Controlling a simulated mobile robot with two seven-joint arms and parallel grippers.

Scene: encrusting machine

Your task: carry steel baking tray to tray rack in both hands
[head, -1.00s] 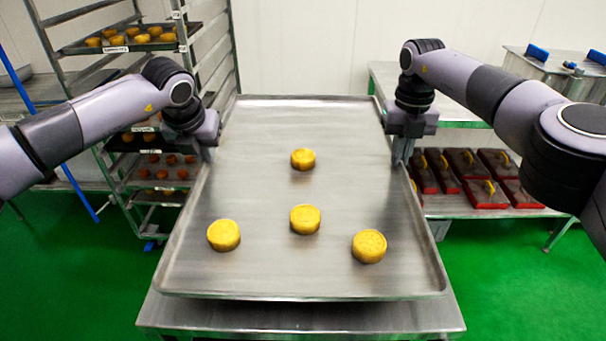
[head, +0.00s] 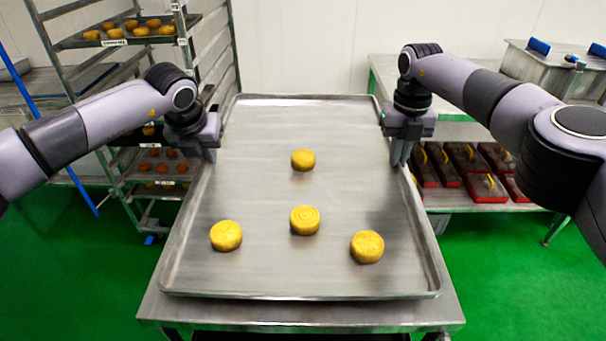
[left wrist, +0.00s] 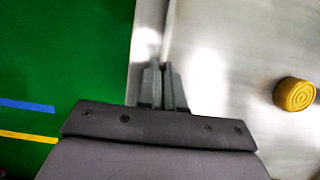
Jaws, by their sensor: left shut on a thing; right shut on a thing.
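The steel baking tray (head: 255,265) is in the middle of the head view, with several yellow round cakes (head: 305,220) on it. My left gripper (head: 212,155) is shut on the tray's left rim; the left wrist view shows its fingers (left wrist: 163,80) closed together over the rim, with one cake (left wrist: 295,94) to the right. My right gripper (head: 400,162) is shut on the tray's right rim. The tray looks level above a steel table (head: 300,312); I cannot tell whether they touch. The tray rack (head: 128,185) stands at the left, partly hidden by my left arm, with filled trays on several levels.
A steel bench (head: 385,75) at the back right has red moulds (head: 485,188) on its lower shelf and a steel box (head: 560,70) on the right. A blue pole (head: 75,185) is at the far left. Green floor (head: 80,280) is clear on both sides of the table.

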